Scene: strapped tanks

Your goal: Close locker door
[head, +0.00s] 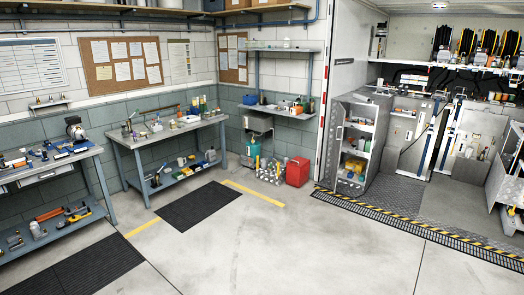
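A grey metal locker (379,140) stands at the right, just inside the opening of the equipment bay. Its front is open and shows shelves with bottles and small items inside. A narrow grey panel at its left edge looks like the locker door (337,133), swung open. I cannot make out its hinge or handle clearly. Neither of my grippers is in view.
A yellow-black striped threshold and floor grating (430,235) run before the bay. A red container (297,172) and several small bottles stand left of the locker. Workbenches (178,130) line the left wall. The concrete floor (300,245) in front is clear.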

